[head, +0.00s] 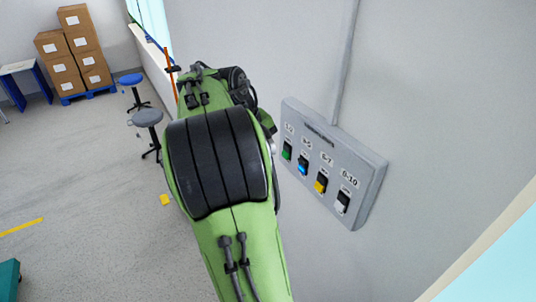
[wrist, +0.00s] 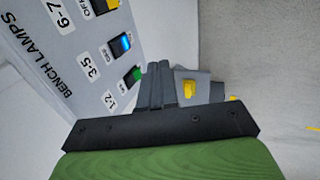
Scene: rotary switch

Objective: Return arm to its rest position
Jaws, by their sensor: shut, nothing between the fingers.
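The grey switch panel (head: 371,178) is on the wall, right of my arm in the head view. It has green (head: 287,151), blue (head: 302,165), yellow (head: 320,184) and pale (head: 342,202) switches in a row. In the wrist view the panel (wrist: 62,62), marked BENCH LAMPS, fills the upper left, and its blue switch (wrist: 120,45) looks lit. My gripper (wrist: 157,72) is shut and empty, its fingers together beside the green switch (wrist: 134,76) in that view. Whether they touch the panel cannot be told. In the head view my arm hides the fingers.
A grey conduit (head: 346,62) runs up the wall from the panel. Two stools, one blue (head: 131,79) and one grey (head: 147,118), stand left of my arm. Stacked cardboard boxes (head: 80,45) are at the back left. The floor at left is mostly clear.

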